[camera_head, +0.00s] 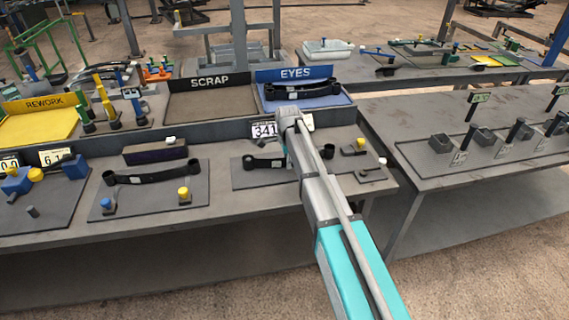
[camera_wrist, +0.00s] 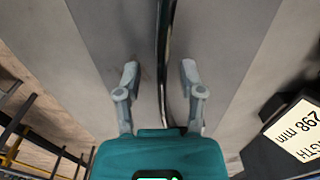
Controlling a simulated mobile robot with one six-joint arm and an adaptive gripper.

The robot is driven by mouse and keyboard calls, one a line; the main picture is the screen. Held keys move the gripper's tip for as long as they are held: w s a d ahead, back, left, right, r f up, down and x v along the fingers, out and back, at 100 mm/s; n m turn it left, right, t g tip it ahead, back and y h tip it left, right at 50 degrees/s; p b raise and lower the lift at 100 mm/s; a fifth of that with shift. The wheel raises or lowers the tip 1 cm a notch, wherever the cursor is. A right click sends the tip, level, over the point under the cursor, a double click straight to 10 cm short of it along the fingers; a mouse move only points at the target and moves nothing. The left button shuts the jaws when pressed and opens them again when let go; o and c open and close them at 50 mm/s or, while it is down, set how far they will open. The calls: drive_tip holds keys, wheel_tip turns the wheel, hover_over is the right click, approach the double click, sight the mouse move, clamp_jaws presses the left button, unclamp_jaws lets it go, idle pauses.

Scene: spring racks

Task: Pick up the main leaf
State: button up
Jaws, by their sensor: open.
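A black leaf (camera_head: 265,163) lies on the right-hand mat on the near bench, partly hidden behind my arm. In the wrist view a thin dark strip (camera_wrist: 163,50), which looks like the edge of this leaf, runs between my fingers. My gripper (camera_wrist: 160,72) is open around or just above the strip; I cannot tell the height or any contact. In the head view my arm hides the gripper. Another black leaf (camera_head: 150,175) lies on the mat to the left, and one (camera_head: 303,90) lies in the blue EYES tray (camera_head: 340,100). The frames do not show which is the main leaf.
The SCRAP tray (camera_head: 208,104) is empty. Small pegs (camera_head: 184,194) stand near the leaves.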

idle(0.5)
clamp_jaws()
